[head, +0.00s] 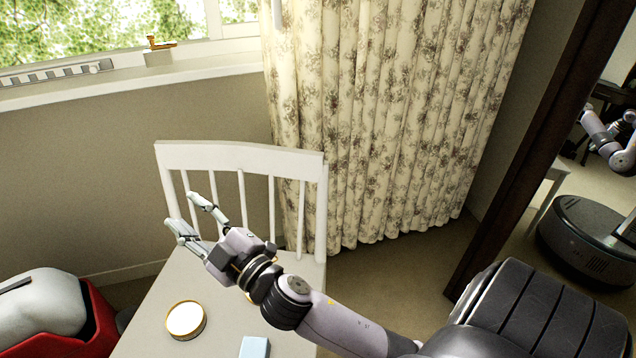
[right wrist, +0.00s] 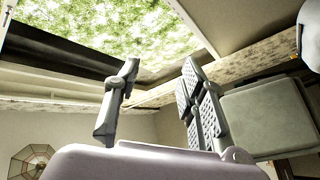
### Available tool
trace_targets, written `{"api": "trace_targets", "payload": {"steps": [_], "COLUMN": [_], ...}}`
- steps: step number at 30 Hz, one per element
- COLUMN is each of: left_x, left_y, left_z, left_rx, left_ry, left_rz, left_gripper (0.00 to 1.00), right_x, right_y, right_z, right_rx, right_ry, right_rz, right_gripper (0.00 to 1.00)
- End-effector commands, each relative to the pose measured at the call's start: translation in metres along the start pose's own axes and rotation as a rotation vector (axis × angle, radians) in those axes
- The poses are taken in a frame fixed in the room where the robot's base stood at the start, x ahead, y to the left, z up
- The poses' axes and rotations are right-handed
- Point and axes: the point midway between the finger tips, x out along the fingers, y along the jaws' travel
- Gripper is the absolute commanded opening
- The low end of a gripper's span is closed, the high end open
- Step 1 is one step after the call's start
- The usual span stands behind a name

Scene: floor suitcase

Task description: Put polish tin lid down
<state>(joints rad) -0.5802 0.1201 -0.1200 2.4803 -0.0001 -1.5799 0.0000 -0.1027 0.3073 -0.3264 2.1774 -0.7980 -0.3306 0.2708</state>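A round, gold-rimmed piece with a pale middle (head: 186,319) lies flat on a pale surface (head: 150,335) in front of a white chair back. I cannot tell if it is the polish tin lid alone, the tin, or both together. My right gripper (head: 190,215) is above the far part of this surface, beyond the round piece and apart from it. Its fingers are spread with nothing between them. The right wrist view shows the same spread fingers (right wrist: 155,95) and an empty gap. My left gripper is not in view.
A light blue block (head: 254,347) lies right of the round piece. The slatted chair back (head: 240,160) rises behind my gripper. A red and grey object (head: 45,310) is at lower left. Patterned curtains (head: 390,110) hang behind. A dark-framed mirror (head: 535,150) is at right.

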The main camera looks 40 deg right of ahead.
Motion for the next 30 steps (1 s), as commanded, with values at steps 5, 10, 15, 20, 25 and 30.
{"api": "trace_targets", "payload": {"steps": [5, 10, 15, 20, 25, 30], "left_x": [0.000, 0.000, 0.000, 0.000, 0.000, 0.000], "left_y": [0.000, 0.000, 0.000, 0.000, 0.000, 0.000], "left_z": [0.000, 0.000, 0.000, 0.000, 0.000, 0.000], "left_rx": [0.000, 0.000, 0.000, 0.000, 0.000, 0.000], "left_ry": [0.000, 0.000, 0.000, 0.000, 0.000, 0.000], "left_rz": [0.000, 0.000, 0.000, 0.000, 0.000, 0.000], "left_gripper": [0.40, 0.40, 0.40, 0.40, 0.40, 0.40], "right_x": [-0.067, -0.168, -0.261, -0.307, -0.316, -0.316], "right_y": [-0.014, -0.058, -0.097, -0.112, -0.115, -0.115], "right_z": [0.096, 0.151, 0.156, 0.146, 0.144, 0.144], "right_rx": [0.225, 0.395, 0.503, 0.546, 0.552, 0.552], "right_ry": [-0.496, -0.944, -1.261, -1.397, -1.424, -1.423], "right_rz": [-0.017, -0.161, -0.355, -0.473, -0.500, -0.498], "right_gripper": [0.38, 0.38, 0.38, 0.38, 0.38, 0.38]}}
